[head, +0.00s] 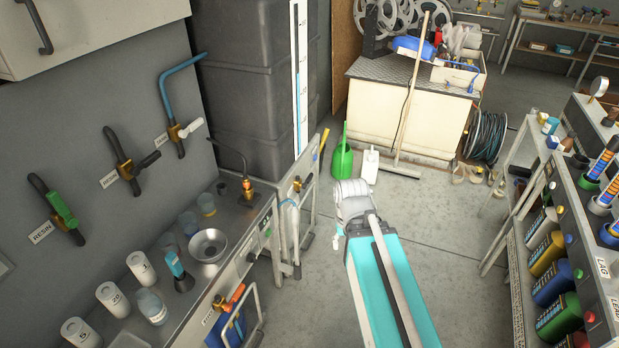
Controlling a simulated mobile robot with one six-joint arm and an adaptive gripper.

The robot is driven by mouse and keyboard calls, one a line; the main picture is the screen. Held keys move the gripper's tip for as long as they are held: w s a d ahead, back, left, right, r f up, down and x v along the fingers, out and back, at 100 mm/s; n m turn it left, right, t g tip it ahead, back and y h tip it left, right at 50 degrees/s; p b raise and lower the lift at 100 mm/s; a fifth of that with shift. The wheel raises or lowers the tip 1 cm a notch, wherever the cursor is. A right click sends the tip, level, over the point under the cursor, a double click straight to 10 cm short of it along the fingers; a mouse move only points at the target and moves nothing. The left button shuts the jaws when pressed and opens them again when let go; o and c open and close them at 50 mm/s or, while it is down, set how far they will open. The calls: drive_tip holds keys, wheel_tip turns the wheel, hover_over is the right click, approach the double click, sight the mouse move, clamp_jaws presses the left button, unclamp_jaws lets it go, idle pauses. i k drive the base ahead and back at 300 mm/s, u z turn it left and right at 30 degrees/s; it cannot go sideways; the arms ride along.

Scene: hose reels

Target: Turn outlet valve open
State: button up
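Several valves show in the head view, and I cannot tell by label which is the outlet valve. An orange-handled brass valve (234,297) sits on the front of the metal bench at lower centre-left, its handle slanted. On the wall are a green-handled valve (62,209) labelled RESIN, a black-handled valve (146,163) and a white-handled valve (190,128) on a blue pipe. My arm reaches up from the bottom, right of the bench and apart from these valves. My gripper is not visible; it seems hidden beyond the arm's end.
The metal bench (222,285) holds a steel bowl (208,246), white canisters and beakers. A green container (342,162) stands on the floor. Shelves with bottles (558,318) line the right. A cabinet with a leaning broom stands behind. The middle floor (440,235) is clear.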

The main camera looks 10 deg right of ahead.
sight(308, 180)
drive_tip(key=z, duration=0.4)
drive_tip(key=i, duration=1.25)
drive_tip(key=u, duration=0.1)
